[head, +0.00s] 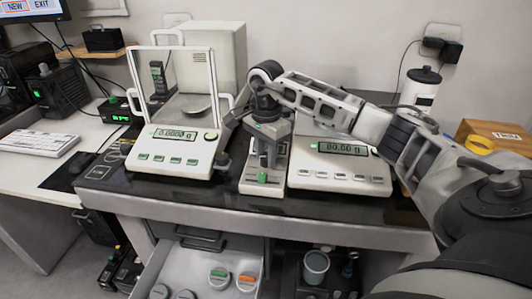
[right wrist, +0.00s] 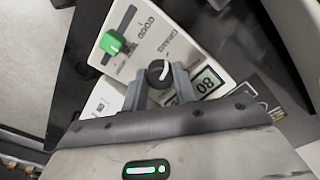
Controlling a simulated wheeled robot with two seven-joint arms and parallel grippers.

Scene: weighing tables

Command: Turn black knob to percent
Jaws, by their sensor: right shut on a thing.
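The black knob (right wrist: 158,72) is on the white face of a small slim device (head: 262,188), which stands on the black tabletop between two balances. My right gripper (right wrist: 159,90) reaches down over the device, with one finger on each side of the knob, shut on it. In the head view my right gripper (head: 268,160) hides the knob. Printed words are on the panel, but I cannot read a percent mark. My left gripper is not in view.
A green switch (right wrist: 112,42) sits on the same panel. A balance with a glass shield (head: 172,150) stands close on the left, and a flat scale (head: 340,168) close on the right. An open drawer (head: 200,265) is below the table's front edge.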

